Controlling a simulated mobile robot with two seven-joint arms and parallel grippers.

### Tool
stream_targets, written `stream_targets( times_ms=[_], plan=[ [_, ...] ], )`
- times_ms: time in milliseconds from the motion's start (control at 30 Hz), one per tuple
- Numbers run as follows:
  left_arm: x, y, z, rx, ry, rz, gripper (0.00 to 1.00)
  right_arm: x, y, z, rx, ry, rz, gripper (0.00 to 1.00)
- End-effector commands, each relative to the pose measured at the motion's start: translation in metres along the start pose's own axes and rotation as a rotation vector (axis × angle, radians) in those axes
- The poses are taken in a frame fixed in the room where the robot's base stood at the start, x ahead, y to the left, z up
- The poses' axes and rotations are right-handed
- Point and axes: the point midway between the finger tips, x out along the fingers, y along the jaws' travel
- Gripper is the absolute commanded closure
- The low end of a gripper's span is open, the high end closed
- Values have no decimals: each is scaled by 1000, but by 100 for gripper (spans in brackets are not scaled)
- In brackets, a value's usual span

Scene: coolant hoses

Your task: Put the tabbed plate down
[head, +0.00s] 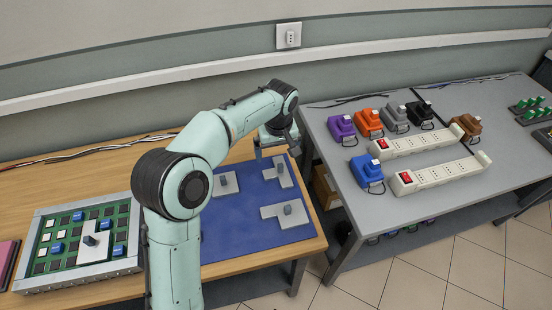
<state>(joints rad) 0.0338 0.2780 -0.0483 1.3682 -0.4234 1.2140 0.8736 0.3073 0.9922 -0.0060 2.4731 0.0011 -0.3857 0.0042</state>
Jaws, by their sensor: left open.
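A blue mat (240,232) lies on the wooden table and bears several grey plates with dark upright knobs. One grey plate (284,182) lies at the mat's back right, just in front of my left gripper. A second grey plate (270,212) with a stepped outline lies at the front right. A third grey plate (228,190) lies at the left, partly hidden by my arm. My left gripper (274,152) is open above the mat's back edge, and I see nothing held in it. I cannot tell which plate is the tabbed one. My right gripper is out of view.
A framed green board (40,262) with blue and dark blocks and a light grey plate (95,248) stands at the left. A grey table (450,198) at the right carries power strips (440,175) and coloured plugs (368,122). A gap separates the tables.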

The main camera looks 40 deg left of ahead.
Motion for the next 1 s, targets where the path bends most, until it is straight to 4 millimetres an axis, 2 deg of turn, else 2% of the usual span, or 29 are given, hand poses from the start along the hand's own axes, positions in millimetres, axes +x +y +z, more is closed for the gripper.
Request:
stream_targets(
  times_ms=[100,267,1000],
  plan=[
    [-19,1,0,0,2,3,0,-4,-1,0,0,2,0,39],
    [-28,0,0,0,1,1,0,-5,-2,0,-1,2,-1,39],
    [-29,0,0,0,0,0,0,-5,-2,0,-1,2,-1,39]
  ],
)
